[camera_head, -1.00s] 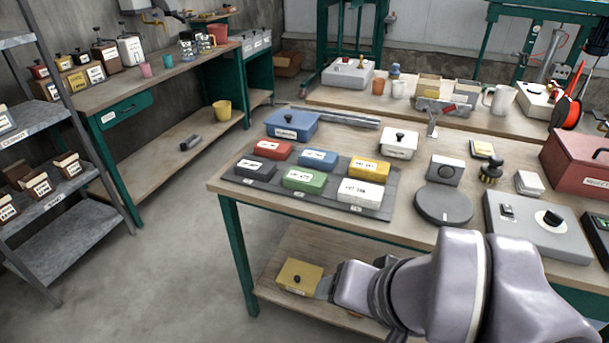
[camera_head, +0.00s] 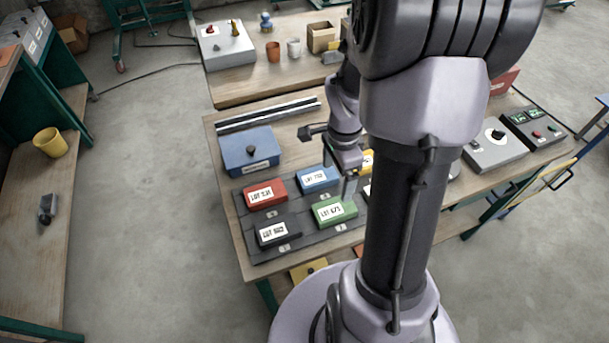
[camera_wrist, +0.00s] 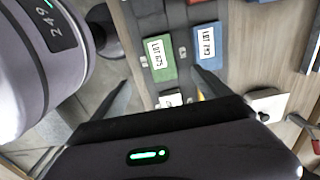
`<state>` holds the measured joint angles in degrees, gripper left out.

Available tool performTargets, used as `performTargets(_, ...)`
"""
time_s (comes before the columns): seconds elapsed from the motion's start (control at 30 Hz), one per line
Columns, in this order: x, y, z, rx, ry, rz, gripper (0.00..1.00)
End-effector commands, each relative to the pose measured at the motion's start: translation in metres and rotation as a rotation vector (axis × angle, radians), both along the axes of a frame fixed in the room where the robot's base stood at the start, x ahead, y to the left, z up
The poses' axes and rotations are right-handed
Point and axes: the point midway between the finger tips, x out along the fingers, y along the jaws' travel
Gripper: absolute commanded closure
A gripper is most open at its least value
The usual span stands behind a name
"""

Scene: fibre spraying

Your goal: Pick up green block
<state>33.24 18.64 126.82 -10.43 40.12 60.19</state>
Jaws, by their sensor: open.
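The green block (camera_head: 335,211), with a white lot label, lies flat on the dark mat (camera_head: 262,250) at the table's front edge. In the wrist view the green block (camera_wrist: 160,68) shows ahead of my fingers. My gripper (camera_head: 341,178) is open and empty above the mat, just behind the green block in the head view and apart from it. In the wrist view my gripper (camera_wrist: 162,92) has one finger on each side, with the right finger near the blue block (camera_wrist: 208,45).
The red (camera_head: 264,193), blue (camera_head: 318,180) and black (camera_head: 277,231) blocks sit close around the green one. The yellow block (camera_head: 367,161) is partly hidden by my arm. A blue box (camera_head: 250,150) stands behind them. A metal rail (camera_head: 268,115) lies at the back.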

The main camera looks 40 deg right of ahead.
Motion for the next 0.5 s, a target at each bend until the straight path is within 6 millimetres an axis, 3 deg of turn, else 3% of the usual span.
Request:
performTargets(0.03, -0.001, 0.001, -0.022, 0.004, 0.005, 0.001, 0.13)
performTargets(0.2, -0.001, 0.001, -0.073, 0.004, 0.004, 0.003, 0.13)
performTargets(0.5, 0.001, -0.002, -0.120, 0.002, 0.001, 0.004, 0.13)
